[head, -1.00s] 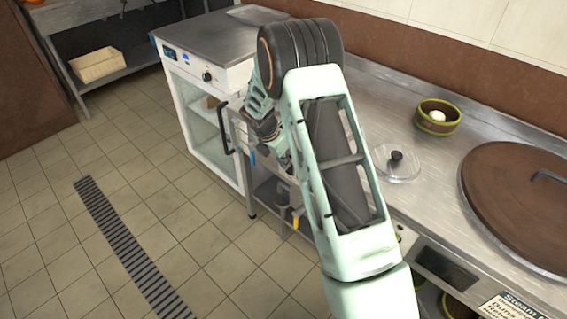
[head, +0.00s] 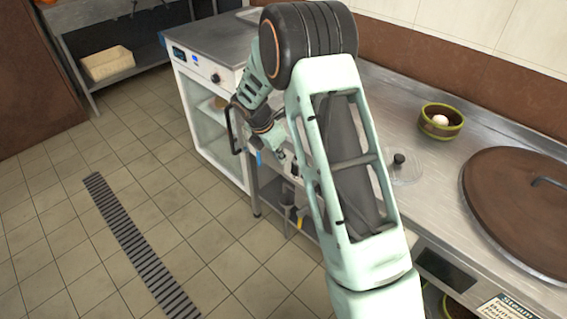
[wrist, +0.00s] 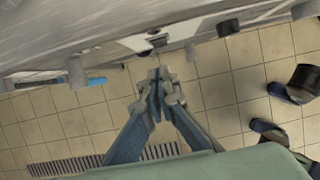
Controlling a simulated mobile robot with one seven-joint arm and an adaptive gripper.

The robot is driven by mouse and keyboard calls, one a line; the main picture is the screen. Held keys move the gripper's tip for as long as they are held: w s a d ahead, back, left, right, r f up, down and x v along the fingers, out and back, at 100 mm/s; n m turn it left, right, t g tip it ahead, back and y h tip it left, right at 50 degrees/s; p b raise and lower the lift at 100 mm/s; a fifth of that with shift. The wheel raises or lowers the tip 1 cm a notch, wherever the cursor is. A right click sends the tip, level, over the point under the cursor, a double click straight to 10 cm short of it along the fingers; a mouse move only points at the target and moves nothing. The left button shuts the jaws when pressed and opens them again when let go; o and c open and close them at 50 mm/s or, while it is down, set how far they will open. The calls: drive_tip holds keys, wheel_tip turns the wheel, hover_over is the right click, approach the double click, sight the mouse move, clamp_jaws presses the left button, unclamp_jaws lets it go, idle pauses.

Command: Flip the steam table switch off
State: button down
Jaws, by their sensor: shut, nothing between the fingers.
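The steam table (head: 520,150) is the long steel counter at right in the head view, with a round brown lid (head: 530,200) on top and a partly cropped sign (head: 505,308) on its front. In the wrist view, its steel front (wrist: 110,40) runs across the top. A pale plate with a small dark fitting (wrist: 158,40) is there; I cannot tell whether this is the switch or how it is set. My gripper (wrist: 157,82) is shut and empty, below that fitting in the picture and apart from it. In the head view my arm hides much of the counter front.
A glass-fronted cabinet (head: 212,125) with a dark handle stands left of the counter. A glass lid (head: 405,170) and a green-rimmed bowl (head: 440,122) with a white item are on the counter. Blue-handled tool (wrist: 95,81) hangs nearby.

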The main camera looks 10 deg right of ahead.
drive_tip(key=v, duration=0.5)
drive_tip(key=shift+w+d+r, duration=0.2)
drive_tip(key=shift+w+d, duration=0.15)
drive_tip(key=shift+d, duration=0.05)
